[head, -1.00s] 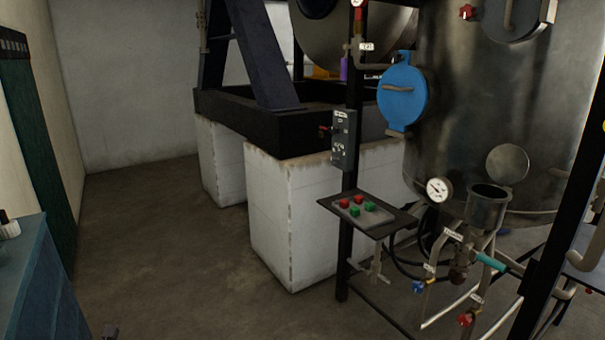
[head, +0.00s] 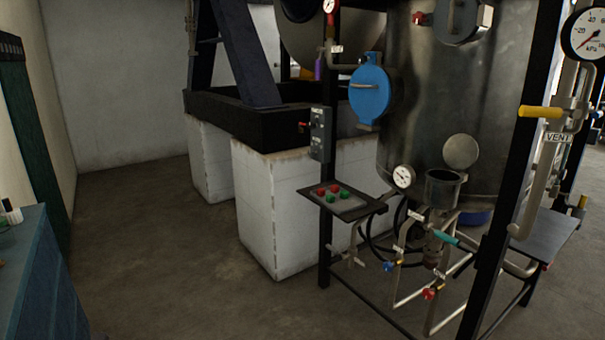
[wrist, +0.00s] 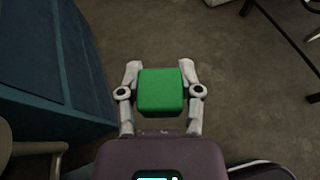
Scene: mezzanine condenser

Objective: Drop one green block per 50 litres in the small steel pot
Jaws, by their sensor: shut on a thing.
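My gripper (wrist: 161,92) is shut on a green block (wrist: 160,90) in the wrist view, with a finger on each side of it and the floor below. My gripper does not show in the head view. The small steel pot (head: 441,188) is an open cup in front of the large steel vessel (head: 470,95), at right of centre. Its inside is dark and I cannot see what it holds. A tray on the small dark shelf (head: 368,212) left of the pot holds red blocks (head: 321,191) and green blocks (head: 344,196).
A dial gauge (head: 403,177) stands just left of the pot, with pipes and coloured valve handles below. A large gauge (head: 586,32) and yellow vent handle (head: 540,112) are at right. A blue cabinet (head: 45,275) is at left. The floor (head: 170,250) between is clear.

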